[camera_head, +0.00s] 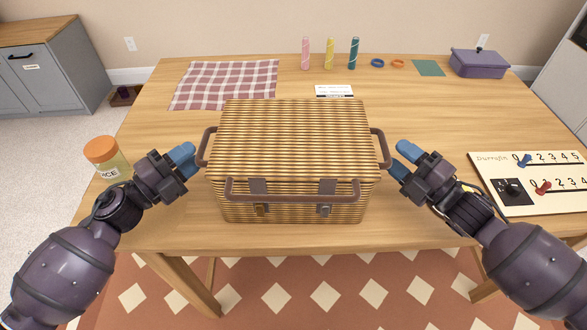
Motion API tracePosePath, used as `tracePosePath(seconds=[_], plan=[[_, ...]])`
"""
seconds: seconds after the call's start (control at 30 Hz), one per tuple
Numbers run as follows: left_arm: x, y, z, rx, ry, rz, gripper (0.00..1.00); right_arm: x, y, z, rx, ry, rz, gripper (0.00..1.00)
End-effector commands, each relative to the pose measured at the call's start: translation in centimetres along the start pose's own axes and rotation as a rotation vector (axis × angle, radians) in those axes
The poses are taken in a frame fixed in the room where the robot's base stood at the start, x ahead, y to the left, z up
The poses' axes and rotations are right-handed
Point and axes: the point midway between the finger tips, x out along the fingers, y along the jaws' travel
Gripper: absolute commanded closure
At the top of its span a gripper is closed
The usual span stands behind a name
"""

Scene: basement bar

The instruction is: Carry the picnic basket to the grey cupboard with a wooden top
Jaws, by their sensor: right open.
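The woven picnic basket (290,150) stands closed on the wooden table, near its front edge. It has a brown front handle, two latches and a brown handle on each side. My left gripper (188,160) is beside the basket's left side handle (206,146); whether its blue fingers are apart or touch the handle is not clear. My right gripper (399,159) is open beside the right side handle (381,148). The grey cupboard with a wooden top (48,68) stands on the floor at the far left, beyond the table.
The wooden table (420,100) holds a checkered cloth (226,83), a jar (106,158) left of my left gripper, a score board (535,183) at right, a purple box (479,63) and several small items at the back. Pale floor lies between table and cupboard.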

Motion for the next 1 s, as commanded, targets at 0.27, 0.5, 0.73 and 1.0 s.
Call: tracePosePath(seconds=[0.27, 0.5, 0.73, 1.0], plan=[[3.0, 0.0, 0.0, 0.001, 0.001, -0.001, 0.72, 3.0, 0.0, 0.0, 0.000, 0.000, 0.001, 0.55], [3.5, 0.0, 0.0, 0.000, 0.000, 0.001, 0.72, 3.5, 0.0, 0.0, 0.000, 0.000, -0.001, 0.55], [3.5, 0.0, 0.0, 0.000, 0.000, 0.000, 0.78, 3.5, 0.0, 0.0, 0.000, 0.000, -0.001, 0.61], [3.5, 0.0, 0.0, 0.000, 0.000, 0.000, 1.00, 3.5, 0.0, 0.0, 0.000, 0.000, -0.001, 1.00]])
